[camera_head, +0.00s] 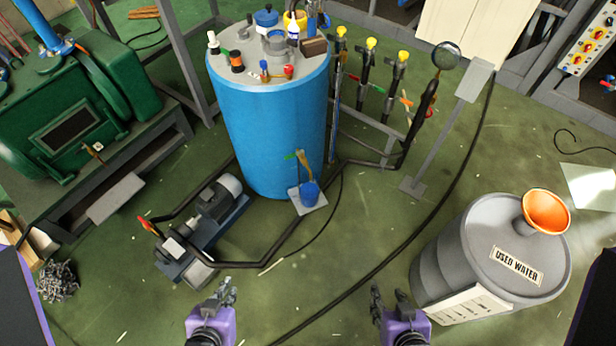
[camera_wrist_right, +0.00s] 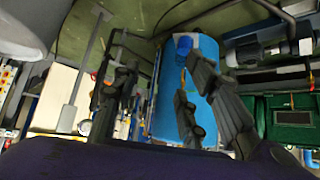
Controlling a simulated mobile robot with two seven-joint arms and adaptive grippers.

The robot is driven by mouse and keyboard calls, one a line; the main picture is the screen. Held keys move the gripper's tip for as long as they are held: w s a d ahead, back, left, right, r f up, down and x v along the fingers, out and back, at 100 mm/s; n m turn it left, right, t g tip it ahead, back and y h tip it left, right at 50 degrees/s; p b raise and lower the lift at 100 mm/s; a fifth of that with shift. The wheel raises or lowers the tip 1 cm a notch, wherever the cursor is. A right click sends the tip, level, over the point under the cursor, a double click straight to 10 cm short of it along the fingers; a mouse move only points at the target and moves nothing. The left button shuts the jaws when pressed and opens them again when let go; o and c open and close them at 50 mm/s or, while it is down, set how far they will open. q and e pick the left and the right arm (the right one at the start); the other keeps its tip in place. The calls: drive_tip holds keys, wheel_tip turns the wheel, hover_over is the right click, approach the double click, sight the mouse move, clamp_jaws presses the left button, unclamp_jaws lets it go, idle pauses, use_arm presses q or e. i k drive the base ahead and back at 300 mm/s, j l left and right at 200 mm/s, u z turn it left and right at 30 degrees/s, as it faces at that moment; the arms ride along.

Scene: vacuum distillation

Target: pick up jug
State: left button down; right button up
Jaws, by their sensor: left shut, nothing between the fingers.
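A small blue jug (camera_head: 309,194) stands on a small grey plate (camera_head: 296,201) low at the front of the big blue tank. It also shows as a blue shape in the right wrist view (camera_wrist_right: 183,45). My left gripper (camera_head: 228,289) is shut and empty at the bottom of the head view, below and left of the jug. My right gripper (camera_head: 389,297) is open and empty, below and right of the jug. Its fingers stand apart in the right wrist view (camera_wrist_right: 165,95). Neither gripper touches the jug.
The blue tank (camera_head: 265,135) carries fittings on its lid. A pump (camera_head: 205,215) with black pipes stands left of the jug. A grey "USED WATER" drum (camera_head: 490,250) with an orange funnel (camera_head: 546,211) stands right. Cables cross the open green floor (camera_head: 350,240).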

sight(309, 195)
drive_tip(key=z, duration=1.9)
drive_tip(key=u, duration=1.95)
drive_tip(key=l+u, duration=0.3)
drive_tip(key=i+l+u, duration=0.1)
drive_tip(key=l+u, duration=0.15)
drive_tip(key=l, duration=0.15)
